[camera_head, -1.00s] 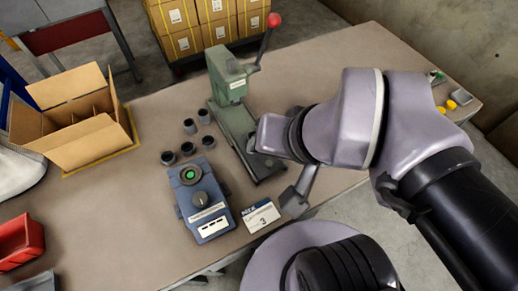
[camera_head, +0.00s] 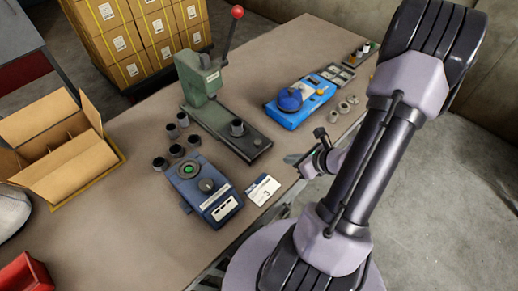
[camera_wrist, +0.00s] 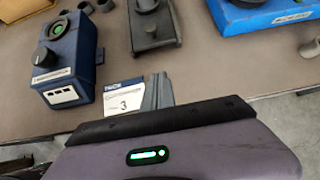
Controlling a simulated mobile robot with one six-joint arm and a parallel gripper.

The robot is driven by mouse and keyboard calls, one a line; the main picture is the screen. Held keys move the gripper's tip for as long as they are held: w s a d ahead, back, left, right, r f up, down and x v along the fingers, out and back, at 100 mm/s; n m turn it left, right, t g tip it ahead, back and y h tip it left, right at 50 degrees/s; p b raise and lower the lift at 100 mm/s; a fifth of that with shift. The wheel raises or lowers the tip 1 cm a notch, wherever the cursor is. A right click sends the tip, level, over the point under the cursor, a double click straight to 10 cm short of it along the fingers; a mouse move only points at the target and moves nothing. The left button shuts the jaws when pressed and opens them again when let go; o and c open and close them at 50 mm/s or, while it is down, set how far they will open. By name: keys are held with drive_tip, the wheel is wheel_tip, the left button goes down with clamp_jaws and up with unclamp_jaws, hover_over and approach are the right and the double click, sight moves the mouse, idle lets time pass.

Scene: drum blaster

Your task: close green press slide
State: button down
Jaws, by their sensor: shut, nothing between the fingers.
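The green press (camera_head: 200,80) stands on the table in the head view, with a raised lever ending in a red knob (camera_head: 237,12). Its dark slide (camera_head: 255,144) lies along the base, extending toward the table's front edge. A dark cylindrical part (camera_head: 237,127) stands on the slide, out in front of the press head. The slide's front end also shows at the top of the wrist view (camera_wrist: 156,38). My gripper (camera_head: 292,158) is shut and empty, apart from the slide, near the front edge. Its grey fingers (camera_wrist: 158,82) show in the wrist view beside the card.
A dark blue control box (camera_head: 203,190) with a green button and a numbered card (camera_head: 263,190) lie left of my gripper. Several dark cups (camera_head: 176,151) stand behind the box. A bright blue device (camera_head: 300,102) sits right of the press. An open carton (camera_head: 60,165) is at left.

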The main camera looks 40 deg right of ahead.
sight(241, 130)
drive_tip(key=b+x, duration=0.3)
drive_tip(key=x, duration=0.5)
drive_tip(key=shift+s+f, duration=0.1)
drive_tip(key=w, duration=0.2)
drive_tip(key=shift+w+a, duration=0.2)
drive_tip(key=shift+w, duration=0.15)
drive_tip(key=shift+w+r, duration=0.25)
drive_tip(key=shift+w, duration=0.4)
drive_tip(key=w, duration=0.9)
drive_tip(key=w+a, duration=0.1)
drive_tip(key=w, duration=0.4)
drive_tip(key=shift+a, duration=0.1)
